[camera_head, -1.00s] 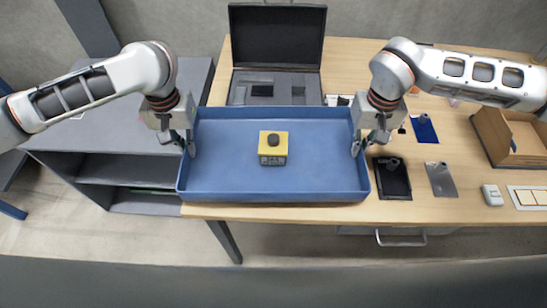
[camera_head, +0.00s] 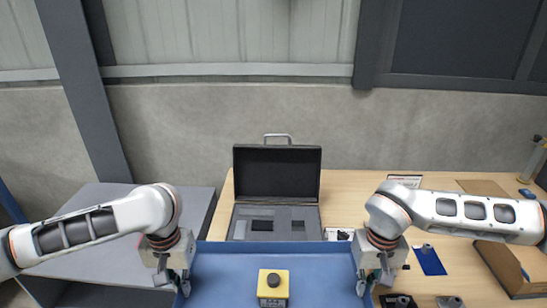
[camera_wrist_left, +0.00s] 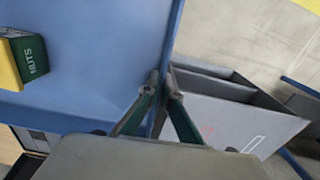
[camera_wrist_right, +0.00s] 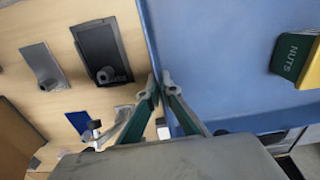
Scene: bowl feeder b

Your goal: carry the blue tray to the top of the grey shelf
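The blue tray (camera_head: 225,258) is at the bottom centre of the head view, its near part cut off. A yellow box (camera_head: 273,290) with a dark round top sits in it; a green NUTS label shows in the wrist views. My left gripper (camera_head: 172,286) is shut on the tray's left wall, with a finger on each side of it. My right gripper (camera_head: 374,284) is shut on the right wall in the same way. I cannot tell whether the tray touches the table. The grey shelf (camera_head: 112,225) stands to the left, close beside the tray's left side (camera_wrist_left: 215,115).
An open black case (camera_head: 278,172) lies on the wooden table (camera_head: 345,205) behind the tray. To the right are a blue plate (camera_head: 430,260), dark and grey plates, and a brown box (camera_head: 505,265). The shelf's visible top is bare. A grey pillar rises behind it.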

